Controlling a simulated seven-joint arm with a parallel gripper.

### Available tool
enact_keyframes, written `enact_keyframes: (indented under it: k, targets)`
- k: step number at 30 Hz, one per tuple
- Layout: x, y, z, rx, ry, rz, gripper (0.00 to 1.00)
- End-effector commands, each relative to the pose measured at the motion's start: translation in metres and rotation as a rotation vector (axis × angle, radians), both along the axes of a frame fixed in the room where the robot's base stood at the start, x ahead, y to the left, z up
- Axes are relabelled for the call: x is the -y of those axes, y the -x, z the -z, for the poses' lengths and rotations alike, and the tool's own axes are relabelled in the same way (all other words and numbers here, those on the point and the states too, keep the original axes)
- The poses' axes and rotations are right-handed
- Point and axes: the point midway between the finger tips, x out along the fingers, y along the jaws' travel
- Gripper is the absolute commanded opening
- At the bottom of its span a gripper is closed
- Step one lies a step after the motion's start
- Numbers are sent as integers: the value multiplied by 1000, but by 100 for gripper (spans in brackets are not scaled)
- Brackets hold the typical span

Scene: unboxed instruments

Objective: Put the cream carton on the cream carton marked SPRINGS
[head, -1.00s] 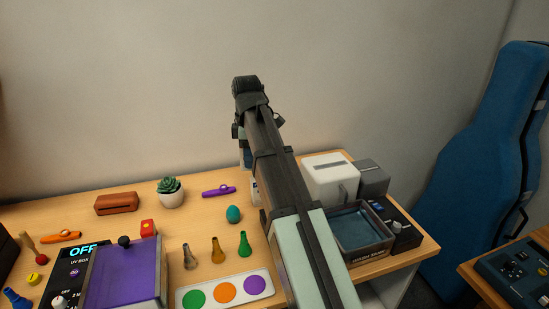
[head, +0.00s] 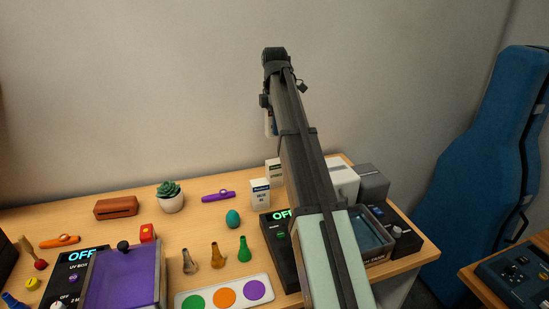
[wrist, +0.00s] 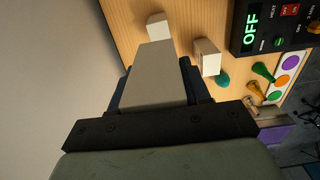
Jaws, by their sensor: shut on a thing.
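My gripper (wrist: 155,88) is shut on a cream carton (wrist: 153,70), which fills the space between its fingers in the wrist view. In the head view a pale sliver of the held carton (head: 268,124) shows beside my arm, raised above the table. Two cream cartons stand upright on the table. The rear one (head: 275,172) has a greenish label too small to read surely; it shows in the wrist view too (wrist: 157,27).
A black box with an OFF display (head: 275,235) stands in front of the cartons. The teal egg (head: 232,218) and purple kazoo (head: 218,195) lie left of them. A white box (head: 343,180), grey box (head: 371,182) and dark tray (head: 375,235) stand right.

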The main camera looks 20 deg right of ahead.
Motion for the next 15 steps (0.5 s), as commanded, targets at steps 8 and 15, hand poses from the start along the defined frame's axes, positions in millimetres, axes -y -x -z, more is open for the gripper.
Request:
enact_keyframes:
  k: [8,15]
  targets:
    - [0,2,41,-2,0,-2,15]
    - [0,1,62,0,0,-1,15]
